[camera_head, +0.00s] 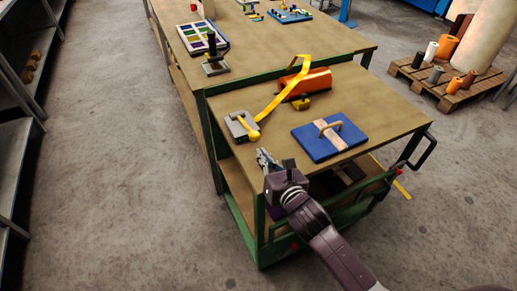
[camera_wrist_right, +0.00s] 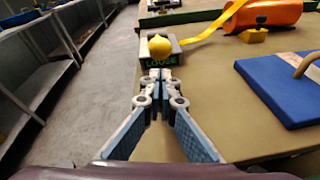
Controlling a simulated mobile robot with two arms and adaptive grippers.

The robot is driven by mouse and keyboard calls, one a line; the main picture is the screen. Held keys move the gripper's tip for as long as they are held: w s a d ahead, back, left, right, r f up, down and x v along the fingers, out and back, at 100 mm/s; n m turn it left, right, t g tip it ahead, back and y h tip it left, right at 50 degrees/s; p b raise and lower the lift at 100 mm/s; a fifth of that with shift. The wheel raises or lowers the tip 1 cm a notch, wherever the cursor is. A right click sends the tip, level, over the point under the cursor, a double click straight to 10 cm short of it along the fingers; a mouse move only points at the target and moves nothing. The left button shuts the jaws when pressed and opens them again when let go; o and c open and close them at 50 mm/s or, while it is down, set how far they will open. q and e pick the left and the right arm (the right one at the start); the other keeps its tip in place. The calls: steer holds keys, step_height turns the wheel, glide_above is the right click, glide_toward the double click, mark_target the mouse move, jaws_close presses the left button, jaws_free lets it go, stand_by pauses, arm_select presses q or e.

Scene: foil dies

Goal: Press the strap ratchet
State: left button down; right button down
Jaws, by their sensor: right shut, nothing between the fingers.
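The strap ratchet is a grey block (camera_head: 239,125) with a yellow knob (camera_head: 254,134), at the left front of the cart's tabletop. In the right wrist view the grey block (camera_wrist_right: 168,47) has a label reading "LOOSE", and the yellow knob (camera_wrist_right: 159,46) faces me. A yellow strap (camera_head: 283,92) runs from the block to an orange roll (camera_head: 305,85). My right gripper (camera_head: 263,156) is shut and empty, just in front of the block and apart from it. In the right wrist view its fingertips (camera_wrist_right: 157,76) meet just below the label. My left gripper is not in view.
A blue board (camera_head: 329,145) with a wooden handle lies to the right on the tabletop (camera_head: 375,106). A small yellow piece (camera_head: 301,103) sits by the roll. A longer table (camera_head: 262,48) with trays stands behind. A pallet (camera_head: 450,87) stands right. Floor is clear at left.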

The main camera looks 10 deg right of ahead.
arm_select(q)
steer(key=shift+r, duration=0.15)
arm_select(e)
steer(key=shift+x, duration=1.6)
